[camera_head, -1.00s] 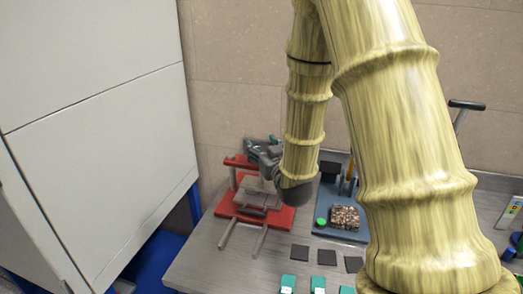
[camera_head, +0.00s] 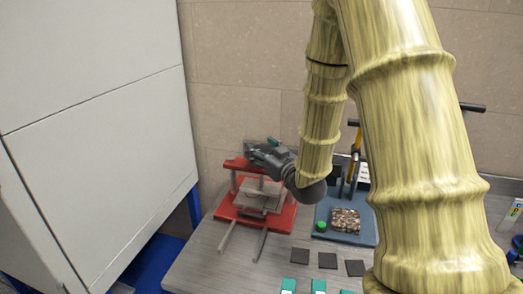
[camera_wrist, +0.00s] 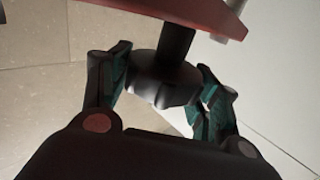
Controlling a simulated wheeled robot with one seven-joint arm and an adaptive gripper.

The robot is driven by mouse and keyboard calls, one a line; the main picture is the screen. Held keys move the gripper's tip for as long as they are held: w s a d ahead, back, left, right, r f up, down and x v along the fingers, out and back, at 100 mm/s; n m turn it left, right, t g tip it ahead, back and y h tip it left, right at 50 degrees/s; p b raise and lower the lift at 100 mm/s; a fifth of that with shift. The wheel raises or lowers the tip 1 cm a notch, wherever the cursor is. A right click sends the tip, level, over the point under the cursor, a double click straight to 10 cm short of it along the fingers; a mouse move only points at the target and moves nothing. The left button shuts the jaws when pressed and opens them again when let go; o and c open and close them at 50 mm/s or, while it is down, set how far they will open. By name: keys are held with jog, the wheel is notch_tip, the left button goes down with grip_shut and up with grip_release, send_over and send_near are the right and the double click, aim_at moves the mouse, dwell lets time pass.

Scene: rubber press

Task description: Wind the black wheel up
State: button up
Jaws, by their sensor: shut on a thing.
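The red press (camera_head: 283,214) stands on the grey table at the left, with a grey plate (camera_head: 262,196) between its posts and two grey rails toward the front. My gripper (camera_head: 262,148) is at the press's red top beam (camera_head: 238,163). In the wrist view the black wheel (camera_wrist: 168,84) sits between the two green-padded fingers of my gripper (camera_wrist: 163,72), below a thick black shaft and the red beam (camera_wrist: 205,12). The gripper is shut on the wheel. In the head view the wheel is hidden behind the gripper.
Several dark squares (camera_head: 327,260) lie in front. A tall white cabinet (camera_head: 95,120) stands at the left, and a wall is behind.

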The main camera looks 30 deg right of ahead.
jog(key=o, duration=1)
jog(key=shift+s, duration=3.8)
